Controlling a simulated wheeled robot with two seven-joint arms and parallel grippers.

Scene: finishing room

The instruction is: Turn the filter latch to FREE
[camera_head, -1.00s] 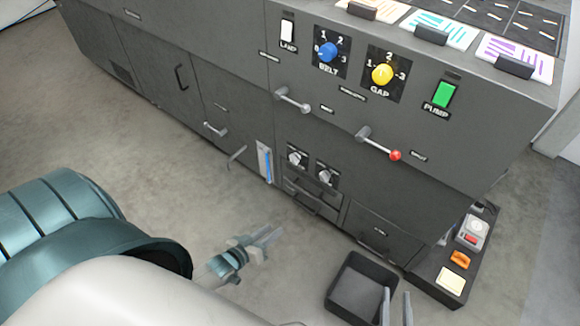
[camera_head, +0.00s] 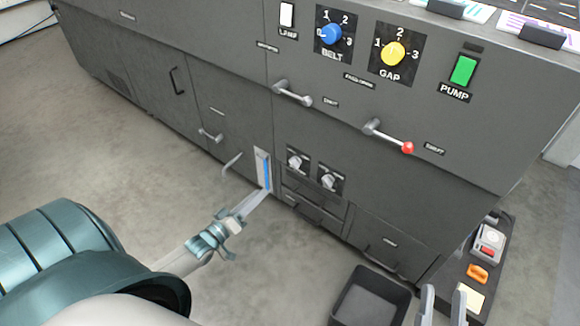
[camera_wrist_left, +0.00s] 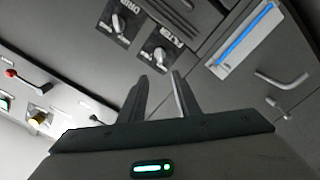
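The filter latch (camera_head: 297,161) is a pale knob on a dark square plate low on the grey machine front, just right of the blue gauge. In the left wrist view the latch (camera_wrist_left: 158,57) stands beyond the fingertips, its label partly readable. A similar knob (camera_head: 329,181) sits beside it, and also shows in the wrist view (camera_wrist_left: 120,22). My left gripper (camera_head: 261,198) is below and left of the latch, apart from it. Its fingers are parted and empty in the wrist view (camera_wrist_left: 159,78). My right gripper (camera_head: 441,298) is at the bottom edge, fingers parted, nothing between them.
A blue gauge (camera_head: 264,169) and a bent handle (camera_head: 232,164) are near my left gripper. Two lever handles (camera_head: 292,93) (camera_head: 388,136) stick out above the knobs. A black bin (camera_head: 368,300) stands on the floor at lower right. A low shelf (camera_head: 447,276) holds small items.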

